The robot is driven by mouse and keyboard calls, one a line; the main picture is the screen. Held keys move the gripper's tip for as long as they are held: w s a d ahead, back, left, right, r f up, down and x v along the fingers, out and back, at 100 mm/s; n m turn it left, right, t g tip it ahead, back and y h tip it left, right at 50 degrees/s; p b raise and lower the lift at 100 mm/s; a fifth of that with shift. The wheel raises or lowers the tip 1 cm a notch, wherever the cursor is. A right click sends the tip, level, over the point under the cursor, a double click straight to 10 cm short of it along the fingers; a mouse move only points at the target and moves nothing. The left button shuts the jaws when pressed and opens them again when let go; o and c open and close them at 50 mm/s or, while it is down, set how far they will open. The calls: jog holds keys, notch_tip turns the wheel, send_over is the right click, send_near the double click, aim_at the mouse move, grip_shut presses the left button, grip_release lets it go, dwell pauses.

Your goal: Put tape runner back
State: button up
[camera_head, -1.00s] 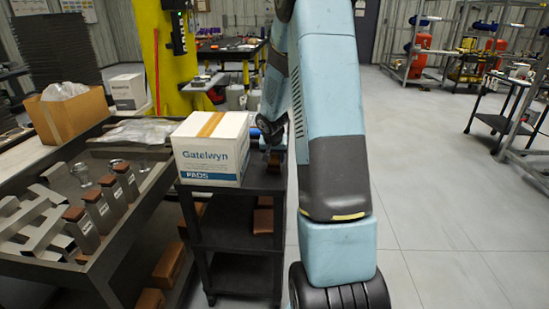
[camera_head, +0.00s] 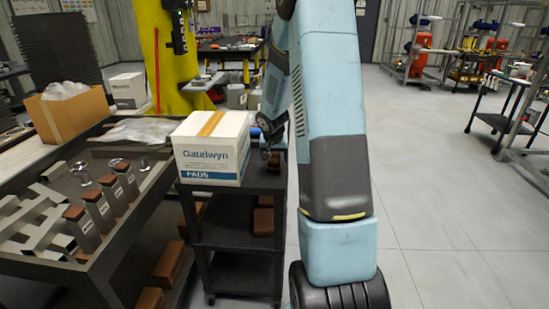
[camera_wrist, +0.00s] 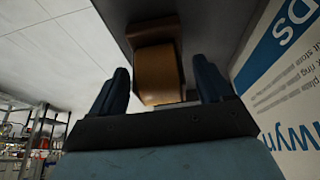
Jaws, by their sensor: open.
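In the wrist view, a tan-brown block-like thing with a rounded face, which looks like the tape runner (camera_wrist: 158,74), sits between the two dark blue fingers of my gripper (camera_wrist: 161,66). The fingers are open, one on each side of it, with a visible gap on both sides. In the head view, my gripper (camera_head: 272,143) is low over the black cart (camera_head: 232,229), just right of the white Gatelwyn box (camera_head: 211,149). A small brown part of the tape runner (camera_head: 274,160) shows below it; my arm hides the rest.
The Gatelwyn box stands close beside my gripper, also at right in the wrist view (camera_wrist: 285,75). A bench (camera_head: 140,210) with metal brackets and brown-capped blocks is at left. A yellow column (camera_head: 160,55) stands behind.

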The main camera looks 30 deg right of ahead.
jog(key=s+a+r+n, duration=0.2)
jog(key=s+a+r, duration=0.6)
jog(key=r, duration=0.4)
jog(key=s+a+r+n, duration=0.1)
jog(key=s+a+r, duration=0.4)
jog(key=s+r, duration=0.5)
jog(key=s+a+r+n+y, duration=0.1)
jog(key=s+a, duration=0.3)
jog(key=s, duration=0.4)
jog(key=s+a+r+n+t+y, duration=0.1)
jog(key=s+a+r+n, duration=0.1)
jog(key=s, duration=0.6)
jog(key=shift+a+r+n+t+y, duration=0.35)
jog(key=shift+a+r, duration=0.4)
jog(key=shift+a, duration=0.4)
jog(key=shift+s, duration=0.1)
